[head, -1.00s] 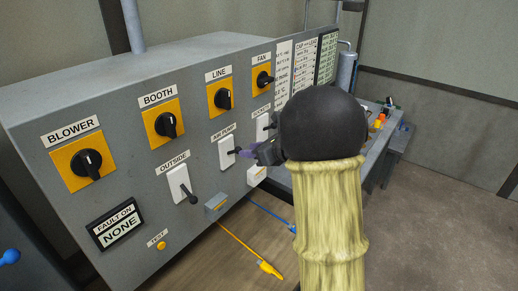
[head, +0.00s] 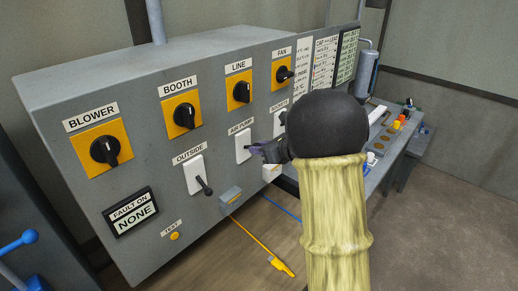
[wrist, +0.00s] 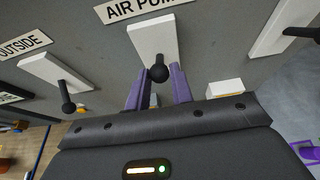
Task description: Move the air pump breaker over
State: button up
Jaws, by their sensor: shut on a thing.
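The air pump breaker is a white plate (head: 243,147) with a black lever, under the AIR PUMP label on the grey panel. In the wrist view its plate (wrist: 150,40) is at top centre, with the round black lever knob (wrist: 159,73) toward the camera. My gripper (head: 258,148) is at this lever in the head view. In the wrist view my gripper's purple fingers (wrist: 159,82) stand on either side of the knob, shut on it. My dark wrist hides part of the lever's surroundings in the head view.
The OUTSIDE breaker (head: 195,175) is left of it, its lever pointing down. Another breaker (head: 279,124) is close on the right, partly hidden by my arm. Yellow-backed rotary switches (head: 184,115) sit above. A fault display (head: 130,212) reads NONE. A yellow cable (head: 262,250) lies below.

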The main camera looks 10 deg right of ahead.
jog(key=shift+s+d+f, duration=0.1)
jog(key=shift+s+f, duration=0.1)
jog(key=shift+f, duration=0.3)
jog(key=shift+s+d+f+b, duration=0.15)
jog(key=shift+f+b, duration=0.55)
jog(key=shift+b, duration=0.65)
jog(key=shift+f, duration=0.1)
jog(key=shift+f+b, duration=0.7)
jog(key=shift+b, duration=0.4)
